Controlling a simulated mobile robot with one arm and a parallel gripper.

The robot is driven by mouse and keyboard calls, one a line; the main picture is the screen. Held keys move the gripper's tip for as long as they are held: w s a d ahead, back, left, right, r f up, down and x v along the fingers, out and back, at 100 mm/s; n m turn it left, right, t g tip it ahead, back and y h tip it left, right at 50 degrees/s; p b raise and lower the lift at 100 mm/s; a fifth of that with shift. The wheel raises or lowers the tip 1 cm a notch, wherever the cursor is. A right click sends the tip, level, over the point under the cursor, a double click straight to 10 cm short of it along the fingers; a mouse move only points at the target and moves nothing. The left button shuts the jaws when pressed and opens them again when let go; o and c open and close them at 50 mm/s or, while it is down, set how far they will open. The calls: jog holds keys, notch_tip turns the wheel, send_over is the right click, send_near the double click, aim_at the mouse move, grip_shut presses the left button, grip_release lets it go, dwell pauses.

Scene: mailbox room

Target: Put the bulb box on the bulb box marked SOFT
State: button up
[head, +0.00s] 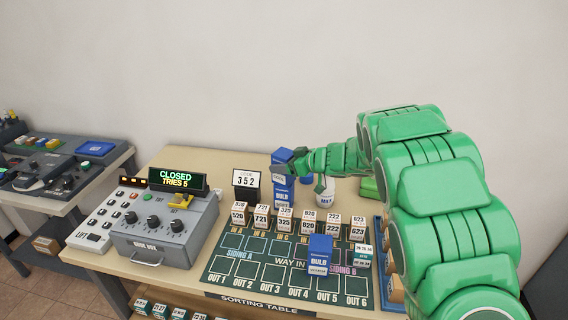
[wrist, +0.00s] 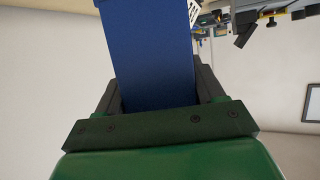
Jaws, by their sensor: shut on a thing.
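My gripper (head: 298,164) is at the back of the sorting table, shut on a blue bulb box (head: 282,157) with a small white label. In the wrist view the held blue box (wrist: 152,55) fills the space between the two dark fingers. Directly below it in the head view stands another blue bulb box (head: 284,196) lettered BULB. I cannot tell whether the two touch, and the small label is too small to read surely. A third blue bulb box (head: 319,256) stands upright on the front of the green mat; no SOFT mark is readable on it.
Several small numbered boxes (head: 285,217) stand in rows on the mat. A sign reading 352 (head: 246,183) is left of the boxes, a white cup (head: 326,192) right. A grey control console (head: 160,228) with a CLOSED display fills the table's left.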

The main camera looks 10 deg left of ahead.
jog(key=o, duration=1.1)
jog(key=shift+c, duration=0.2)
jog(key=shift+d+r, duration=0.15)
jog(key=v, duration=1.1)
jog(key=shift+s+d, duration=0.25)
jog(key=shift+d, duration=0.05)
jog(key=shift+r, duration=0.1)
